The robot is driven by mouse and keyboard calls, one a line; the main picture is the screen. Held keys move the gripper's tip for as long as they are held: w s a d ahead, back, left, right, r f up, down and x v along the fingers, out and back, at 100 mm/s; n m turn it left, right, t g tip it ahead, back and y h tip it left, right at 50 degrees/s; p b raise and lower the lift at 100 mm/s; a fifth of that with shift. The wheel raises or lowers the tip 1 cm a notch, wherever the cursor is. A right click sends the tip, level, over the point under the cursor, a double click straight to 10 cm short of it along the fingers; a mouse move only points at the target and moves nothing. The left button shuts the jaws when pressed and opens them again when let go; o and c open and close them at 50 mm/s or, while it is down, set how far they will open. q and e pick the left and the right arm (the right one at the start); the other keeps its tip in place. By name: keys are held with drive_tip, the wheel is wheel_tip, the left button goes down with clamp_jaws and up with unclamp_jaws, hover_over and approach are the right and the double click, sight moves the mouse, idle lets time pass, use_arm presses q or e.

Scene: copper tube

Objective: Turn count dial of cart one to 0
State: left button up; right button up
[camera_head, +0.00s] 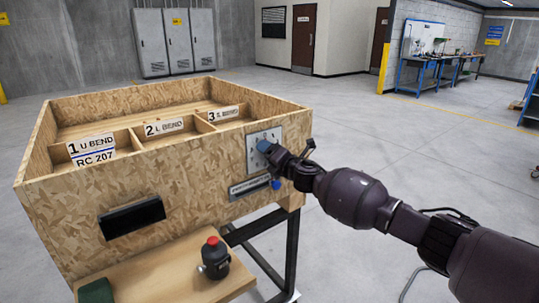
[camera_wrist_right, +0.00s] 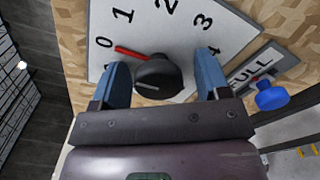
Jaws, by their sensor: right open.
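The count dial is a black knob (camera_wrist_right: 158,78) on a white numbered plate (camera_wrist_right: 230,38), which also shows on the wooden cart's front right in the head view (camera_head: 251,154). A red pointer (camera_wrist_right: 132,53) at the knob points up-left, close to the 0. The digits 1, 2 and 3 follow clockwise. My right gripper (camera_wrist_right: 163,66) is open, with its blue fingers on either side of the knob. In the head view my right gripper (camera_head: 267,147) covers part of the plate. Contact between fingers and knob is unclear. My left gripper is out of view.
The wooden cart (camera_head: 75,215) has compartments labelled 1 U BEND, 2 L BEND and 3. A blue knob (camera_wrist_right: 271,95) sits beside a partly hidden "ULL" label, below and right of the dial. A black red-topped device (camera_head: 214,259) stands on the lower shelf. Floor to the right is mostly clear.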

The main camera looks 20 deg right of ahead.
drive_tip(key=v, duration=1)
drive_tip(key=shift+s+p, duration=0.35)
drive_tip(key=shift+d, duration=0.15)
